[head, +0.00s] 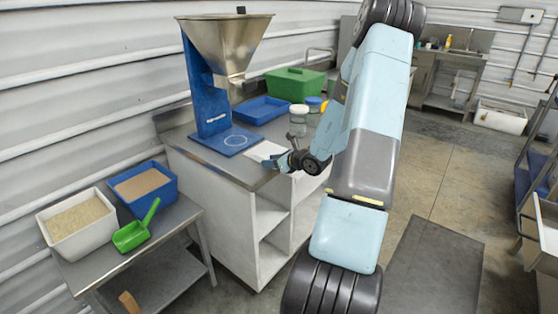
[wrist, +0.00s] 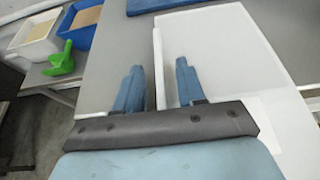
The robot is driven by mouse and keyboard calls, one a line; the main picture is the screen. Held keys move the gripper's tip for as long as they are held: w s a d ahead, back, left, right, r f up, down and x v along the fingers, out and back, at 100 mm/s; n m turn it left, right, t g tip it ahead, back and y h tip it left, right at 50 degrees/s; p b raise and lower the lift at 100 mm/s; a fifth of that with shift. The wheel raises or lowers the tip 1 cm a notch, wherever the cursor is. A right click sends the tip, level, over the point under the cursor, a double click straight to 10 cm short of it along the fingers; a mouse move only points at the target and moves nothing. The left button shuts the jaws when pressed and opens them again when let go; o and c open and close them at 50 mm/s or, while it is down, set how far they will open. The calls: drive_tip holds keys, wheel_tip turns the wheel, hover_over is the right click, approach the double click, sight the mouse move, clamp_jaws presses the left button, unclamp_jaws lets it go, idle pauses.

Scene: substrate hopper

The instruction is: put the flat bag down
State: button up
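The white flat bag (head: 266,150) shows on the grey worktop, beside the blue hopper stand. In the wrist view the pale flat bag (wrist: 225,50) spreads to the right, under and beyond my right finger. A narrow bright white strip stands along its left side, between my fingers; I cannot tell if it is the bag's edge or a fold. My gripper (head: 281,162) is low over the worktop's front edge. In the wrist view my gripper (wrist: 158,85) has its two blue fingers apart, with gaps on both sides of the strip.
The steel hopper (head: 225,45) on its blue stand (head: 205,95) is behind my gripper. A blue tray (head: 262,110), green bin (head: 295,84) and jars (head: 299,120) stand farther back. A lower table at left bears a white tub (head: 85,245), blue tub (head: 165,205) and green scoop (head: 130,236).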

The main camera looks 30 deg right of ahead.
clamp_jaws()
idle(0.5)
